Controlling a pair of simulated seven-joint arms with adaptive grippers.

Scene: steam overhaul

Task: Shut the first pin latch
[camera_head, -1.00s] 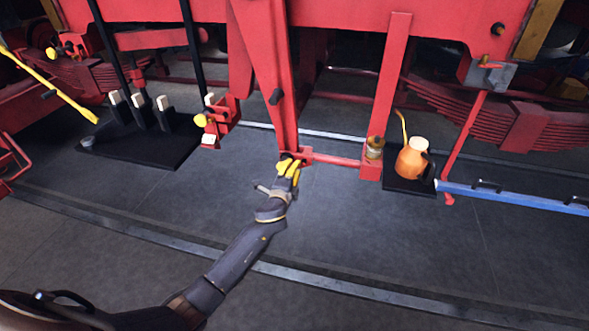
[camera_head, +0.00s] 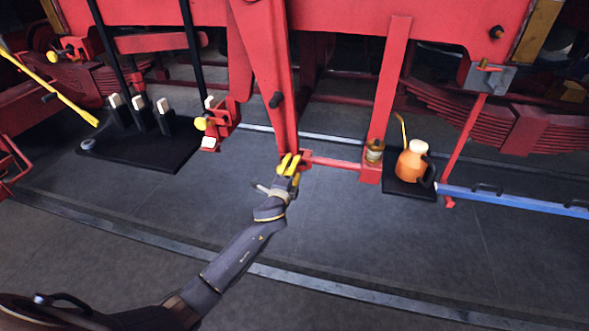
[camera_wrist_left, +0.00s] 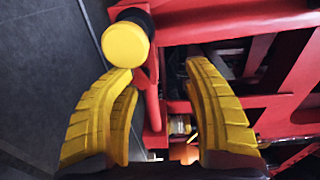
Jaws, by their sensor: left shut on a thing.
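My left gripper (camera_head: 289,165) has yellow fingers and is at the foot of the red hanging post (camera_head: 270,85). In the left wrist view the fingers (camera_wrist_left: 163,72) stand apart, with a red bar between them. A black knob with a round yellow end (camera_wrist_left: 125,43), seemingly the pin latch handle, lies at the left fingertip and appears to touch it. The gripper hides most of this latch in the head view, so its exact grip and the pin's position cannot be made out. My right gripper is out of view.
A red rod (camera_head: 335,163) runs right from the post to a block with a small jar (camera_head: 374,151). An orange oil can (camera_head: 411,162) stands on a black tray. A similar yellow-knobbed red fitting (camera_head: 213,124) hangs to the left. The floor in front is clear.

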